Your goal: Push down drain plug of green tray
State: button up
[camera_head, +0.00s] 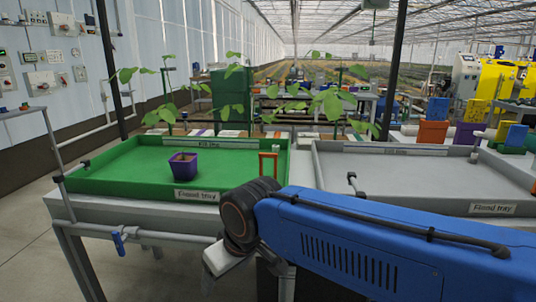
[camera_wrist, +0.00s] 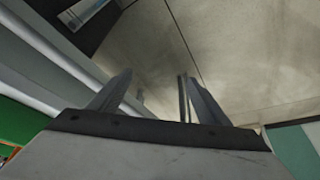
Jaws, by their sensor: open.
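The green tray (camera_head: 130,180) stands on a grey bench at left, labelled "Flood tray". A purple pot (camera_head: 183,165) stands inside it. I cannot tell for sure which part is the drain plug. My gripper (camera_wrist: 155,82) is open and empty in the wrist view, with concrete floor beyond its fingers. In the head view my wrist is in front of the green tray's front right corner, and the fingers cannot be made out.
A grey flood tray (camera_head: 420,175) adjoins on the right, partly hidden behind my blue arm. A pipe with a blue-handled valve (camera_head: 118,240) runs along the bench front. Leafy plants (camera_head: 330,100) stand behind the trays. Open floor (camera_head: 30,235) lies at left.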

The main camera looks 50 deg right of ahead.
jog(key=shift+w+d+r, duration=0.15)
jog(key=shift+w+r, duration=0.1)
jog(key=shift+r, duration=0.1)
jog(key=c, duration=0.5)
jog(key=w+d+r+m, duration=0.1)
jog(key=w+r+m, duration=0.1)
jog(key=r, duration=0.1)
jog(key=w+d+r+m, duration=0.1)
jog(key=r, duration=0.1)
jog(key=shift+w+d+r+g+h, duration=0.1)
jog(key=shift+d+g+h, duration=0.2)
jog(key=shift+g, duration=0.1)
grip_shut()
jog(key=w+d+r+m+g, duration=0.2)
jog(key=w+d+r+m, duration=0.3)
jog(key=d+r+m, duration=0.3)
jog(key=w+d+r+m+g, duration=0.2)
jog(key=w+d+r+m, duration=0.3)
jog(key=d+r, duration=0.8)
jog(key=d+m, duration=0.3)
jog(key=shift+w+d+r+m+h, duration=0.2)
jog(key=shift+r+m+h, duration=0.1)
jog(key=shift+r+m, duration=0.1)
